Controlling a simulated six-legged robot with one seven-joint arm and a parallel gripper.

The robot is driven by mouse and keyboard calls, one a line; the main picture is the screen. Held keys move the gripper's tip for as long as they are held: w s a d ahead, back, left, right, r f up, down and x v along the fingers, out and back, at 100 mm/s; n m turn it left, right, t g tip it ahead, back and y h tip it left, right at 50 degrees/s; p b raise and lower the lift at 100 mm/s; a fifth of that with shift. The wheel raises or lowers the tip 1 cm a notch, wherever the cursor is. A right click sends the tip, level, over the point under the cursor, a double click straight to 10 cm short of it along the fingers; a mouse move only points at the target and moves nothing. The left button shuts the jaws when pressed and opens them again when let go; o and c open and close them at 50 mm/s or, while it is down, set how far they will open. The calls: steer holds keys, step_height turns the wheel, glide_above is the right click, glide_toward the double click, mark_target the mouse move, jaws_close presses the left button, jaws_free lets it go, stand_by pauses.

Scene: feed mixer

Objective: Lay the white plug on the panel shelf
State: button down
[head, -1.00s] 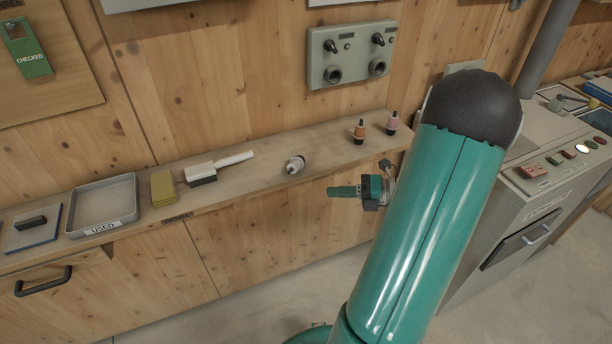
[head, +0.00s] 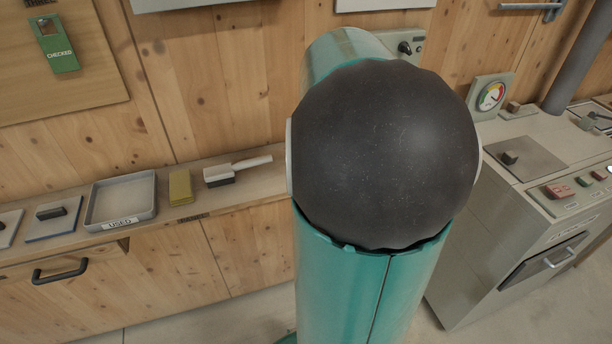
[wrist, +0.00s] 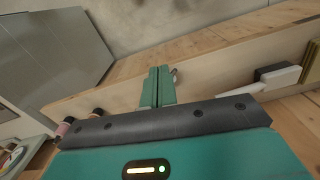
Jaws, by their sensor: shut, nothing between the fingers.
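My gripper (wrist: 159,72) shows in the wrist view with its two green fingers together and nothing held. In the head view my arm hides it. A small pale piece, seemingly the white plug (wrist: 175,75), shows just right of the fingertips in the wrist view. The fingers partly cover it, and I cannot tell whether they touch it. In the head view the plug is hidden behind my arm. The long wooden shelf (head: 262,187) runs along the wall; it also shows in the wrist view (wrist: 205,77).
A brush (head: 236,171), a yellow block (head: 180,187) and a grey tray (head: 92,207) marked USED stand left on the shelf. A pink plug (wrist: 64,128) and an orange plug (wrist: 97,113) show in the wrist view. A grey console (head: 520,220) stands at right.

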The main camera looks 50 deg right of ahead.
step_height(320, 180, down, 10)
steer(key=w+d, duration=0.2)
steer(key=shift+w+d, duration=0.25)
steer(key=shift+w, duration=0.15)
steer(key=shift+w+d, duration=1)
steer(key=shift+w, duration=0.25)
steer(key=shift+w+d, duration=0.95)
steer(key=shift+w, duration=0.3)
